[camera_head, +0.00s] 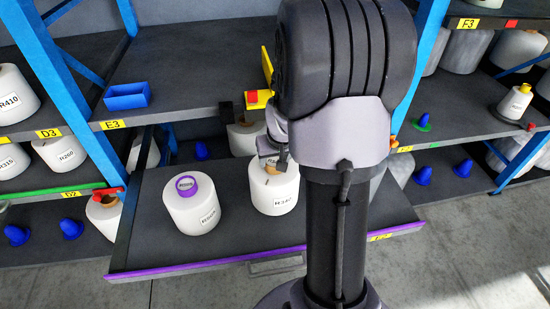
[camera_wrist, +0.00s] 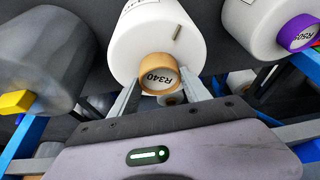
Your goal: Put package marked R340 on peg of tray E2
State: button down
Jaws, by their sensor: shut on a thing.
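The package marked R340 (camera_head: 277,193) is a white bobbin with a tan core, upright at the pulled-out tray E2 (camera_head: 330,232). Its label and tan core also show in the wrist view (camera_wrist: 148,40). My gripper (camera_wrist: 160,84) is shut on the tan core, one finger on each side. In the head view my arm hides most of the gripper and part of the bobbin's top. The bobbin covers whatever is under it, so I cannot tell whether it rests on a peg. A bare blue peg (camera_head: 201,151) shows farther back at the left.
A white bobbin with a purple core (camera_head: 194,208) stands left of the R340 package, a gap between them. A bobbin (camera_head: 246,139) stands behind. Blue rack posts (camera_head: 62,85) and the shelf above (camera_head: 190,105), with a blue box (camera_head: 127,96), bound the space.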

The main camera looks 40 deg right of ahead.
jog(key=shift+f+b, duration=1.75)
jog(key=shift+f, duration=0.65)
jog(key=c, duration=0.7)
grip_release()
jog(key=shift+o, duration=1.3)
jog(key=p+v, duration=0.7)
jog(key=v, duration=1)
jog(key=shift+s+r+p, duration=0.15)
jog(key=shift+p, duration=0.2)
